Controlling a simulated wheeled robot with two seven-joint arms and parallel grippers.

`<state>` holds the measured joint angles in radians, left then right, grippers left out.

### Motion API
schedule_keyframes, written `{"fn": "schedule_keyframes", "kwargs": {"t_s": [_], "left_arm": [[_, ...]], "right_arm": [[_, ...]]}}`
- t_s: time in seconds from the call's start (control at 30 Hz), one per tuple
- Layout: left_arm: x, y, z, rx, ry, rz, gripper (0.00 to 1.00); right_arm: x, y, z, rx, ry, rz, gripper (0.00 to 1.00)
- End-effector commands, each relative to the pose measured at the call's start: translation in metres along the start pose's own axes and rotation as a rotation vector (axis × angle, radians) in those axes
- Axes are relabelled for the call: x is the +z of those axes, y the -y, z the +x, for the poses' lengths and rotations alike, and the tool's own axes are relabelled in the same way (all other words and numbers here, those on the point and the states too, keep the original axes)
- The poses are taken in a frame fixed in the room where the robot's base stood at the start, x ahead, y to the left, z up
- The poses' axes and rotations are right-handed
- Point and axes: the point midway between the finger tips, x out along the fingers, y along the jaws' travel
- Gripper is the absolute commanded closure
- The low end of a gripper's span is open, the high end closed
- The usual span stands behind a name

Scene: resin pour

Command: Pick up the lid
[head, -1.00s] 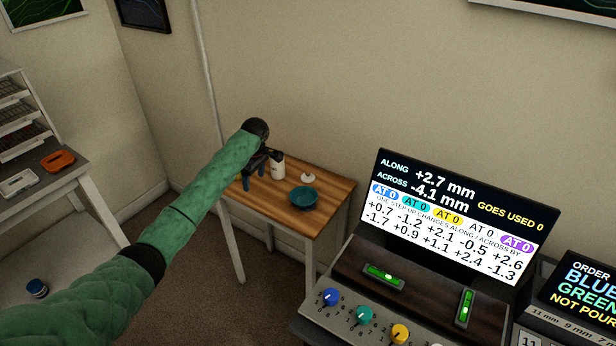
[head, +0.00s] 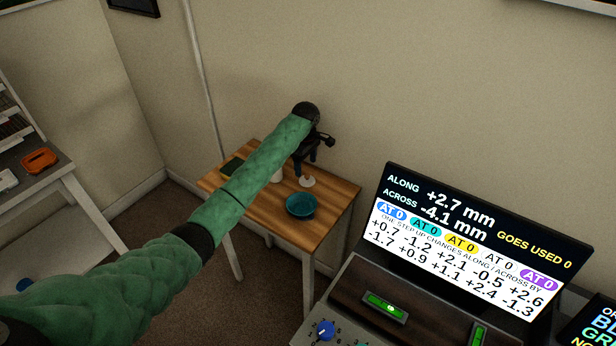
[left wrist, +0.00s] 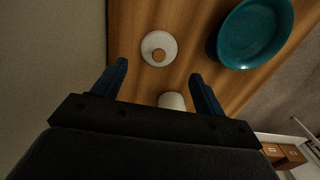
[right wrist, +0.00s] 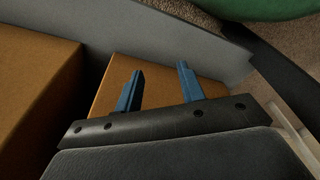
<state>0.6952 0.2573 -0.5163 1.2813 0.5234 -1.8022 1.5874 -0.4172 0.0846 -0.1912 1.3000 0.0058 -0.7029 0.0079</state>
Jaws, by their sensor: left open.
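The lid is a small white disc with a tan knob (left wrist: 158,48), flat on the wooden side table; it also shows in the head view (head: 307,183). My left gripper (left wrist: 160,70) is open and empty, pointing down above the table. In the left wrist view the lid lies just beyond the fingertips, roughly centred between them. In the head view the left gripper (head: 306,168) appears right over the lid, apparently a little above it. My right gripper (right wrist: 160,70) is open and empty, near brown box-like surfaces, away from the lid.
A teal bowl (head: 299,207) stands in front of the lid on the wooden table (head: 262,212). A white bottle (head: 278,174) stands left of the lid, partly behind my left arm. A dark green item (head: 231,167) lies at the table's left. A console screen (head: 470,240) is at the right.

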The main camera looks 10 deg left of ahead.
Motion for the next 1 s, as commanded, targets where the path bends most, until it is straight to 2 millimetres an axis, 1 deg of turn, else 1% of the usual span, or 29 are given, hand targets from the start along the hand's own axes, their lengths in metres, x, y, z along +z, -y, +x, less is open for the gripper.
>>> {"fn": "schedule_keyframes", "kwargs": {"t_s": [0.03,0.2,0.4,0.63,0.77,0.97,1.0], "left_arm": [[0.0,0.001,0.003,-0.002,0.0,0.0,0.28],[0.001,0.0,0.012,-0.001,0.0,0.0,0.28],[0.004,-0.001,0.029,-0.002,-0.001,0.0,0.28],[0.004,-0.002,0.053,-0.001,0.0,-0.001,0.28],[0.004,-0.002,0.058,0.0,0.0,-0.001,0.28],[0.004,-0.002,0.059,0.0,0.0,0.0,0.28],[0.004,-0.002,0.059,0.0,0.0,0.0,0.34]], "right_arm": [[0.006,0.0,0.003,0.001,0.007,-0.001,0.61],[0.003,-0.008,0.009,0.009,-0.009,-0.005,0.61],[0.021,-0.017,0.025,0.019,-0.019,-0.013,0.61],[0.039,-0.023,0.036,0.024,-0.026,-0.019,0.61],[0.043,-0.024,0.039,0.025,-0.028,-0.02,0.61],[0.043,-0.024,0.039,0.025,-0.028,-0.02,0.61],[0.043,-0.025,0.039,0.025,-0.028,-0.02,0.61]]}}
